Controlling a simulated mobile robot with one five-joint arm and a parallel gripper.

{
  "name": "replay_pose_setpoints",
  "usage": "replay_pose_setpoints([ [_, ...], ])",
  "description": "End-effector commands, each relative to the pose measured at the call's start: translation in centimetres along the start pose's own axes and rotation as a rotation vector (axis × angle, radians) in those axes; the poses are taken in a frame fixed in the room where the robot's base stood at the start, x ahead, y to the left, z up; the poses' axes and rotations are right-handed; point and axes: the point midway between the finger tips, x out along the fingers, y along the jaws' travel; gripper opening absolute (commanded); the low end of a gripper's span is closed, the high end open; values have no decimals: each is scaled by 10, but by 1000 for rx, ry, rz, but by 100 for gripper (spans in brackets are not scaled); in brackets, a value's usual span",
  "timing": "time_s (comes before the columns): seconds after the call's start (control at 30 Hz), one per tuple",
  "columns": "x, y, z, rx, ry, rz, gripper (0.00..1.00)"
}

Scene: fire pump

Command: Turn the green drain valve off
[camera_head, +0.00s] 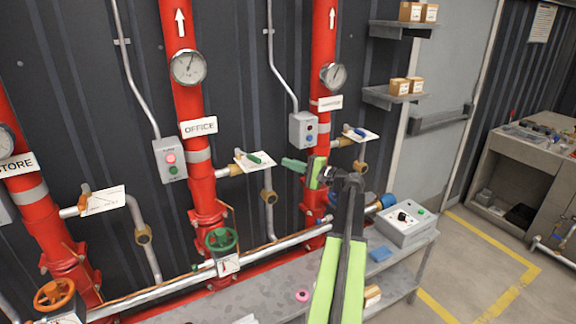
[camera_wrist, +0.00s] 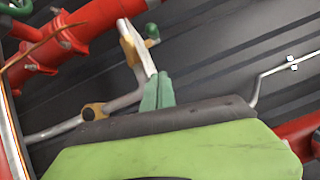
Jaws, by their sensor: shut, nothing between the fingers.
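The drain valve with the green lever (camera_head: 251,158) is on the short side pipe of the red OFFICE riser, in front of a white plate (camera_head: 241,164). The lever lies slanted across the plate, its free end to the right. In the wrist view, the green lever (camera_wrist: 152,31) shows beyond the white plate (camera_wrist: 131,46), partly hidden. My gripper (camera_head: 285,162) is to the right of the lever, with a visible gap in the head view. Its teal fingers (camera_wrist: 158,78) are shut and empty, overlapping the plate's lower end in the wrist view.
A green handwheel (camera_head: 221,240) is lower on the OFFICE riser. A grey push-button box (camera_head: 170,159) hangs left of OFFICE. A grey control box (camera_head: 405,222) stands on the low bench.

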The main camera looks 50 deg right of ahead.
Motion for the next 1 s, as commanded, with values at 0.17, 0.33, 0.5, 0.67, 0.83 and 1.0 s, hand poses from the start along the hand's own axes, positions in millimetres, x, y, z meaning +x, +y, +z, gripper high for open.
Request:
replay_pose_setpoints([
  [0.17,42,0,0,0,-4,1,0],
  [0.33,69,-1,11,0,-2,1,0],
  [0.5,73,0,33,0,-1,1,0],
  [0.67,75,0,39,-1,0,1,0],
  [0.83,75,0,39,-1,0,1,0],
  [1.0,72,0,38,-1,8,0,0],
])
